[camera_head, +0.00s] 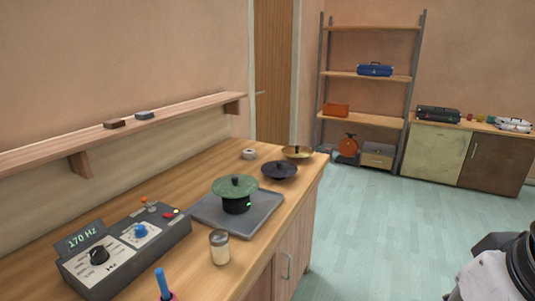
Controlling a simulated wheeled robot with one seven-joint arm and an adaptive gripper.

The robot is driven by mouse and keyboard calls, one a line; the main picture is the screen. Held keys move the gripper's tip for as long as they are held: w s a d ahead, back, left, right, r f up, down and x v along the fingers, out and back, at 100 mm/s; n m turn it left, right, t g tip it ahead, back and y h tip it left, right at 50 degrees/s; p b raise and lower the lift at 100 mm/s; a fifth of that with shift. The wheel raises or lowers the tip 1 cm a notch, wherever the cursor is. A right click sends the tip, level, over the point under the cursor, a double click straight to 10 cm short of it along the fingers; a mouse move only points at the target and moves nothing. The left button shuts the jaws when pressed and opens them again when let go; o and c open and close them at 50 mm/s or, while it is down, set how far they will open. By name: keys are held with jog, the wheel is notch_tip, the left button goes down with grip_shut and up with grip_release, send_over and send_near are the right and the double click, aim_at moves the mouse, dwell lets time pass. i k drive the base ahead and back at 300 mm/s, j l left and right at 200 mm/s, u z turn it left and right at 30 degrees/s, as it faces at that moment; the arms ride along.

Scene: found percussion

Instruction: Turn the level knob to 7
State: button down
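A dark grey control box (128,262) stands on the wooden counter at the lower left. Its small display (82,240) reads 170 Hz. A large black knob (98,255) sits on a white dial marked Hz. A smaller blue knob (141,230) sits on a second white dial to its right; it may be the level knob, but its markings are too small to read. A toggle and small coloured buttons (172,213) lie beyond it. Part of my arm shows at the lower right edge, well away from the box. My gripper is not in view.
A grey tray (262,222) holds a green-topped black pot (236,192). A jar (219,247), a blue-handled tool (162,283), a dark pan (279,170) and a brass pan (297,153) surround it. A wall shelf (60,142) overhangs the counter's back. The floor at right is clear.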

aim_at(140, 230)
jog(key=j+u, duration=0.2)
jog(key=u, duration=1.05)
jog(key=i+l+u, duration=0.15)
jog(key=l, duration=0.2)
jog(key=i+l+u, duration=0.1)
jog(key=i+l, duration=0.15)
jog(key=l, duration=0.15)
jog(key=i+l+u, duration=0.15)
jog(key=l, duration=0.25)
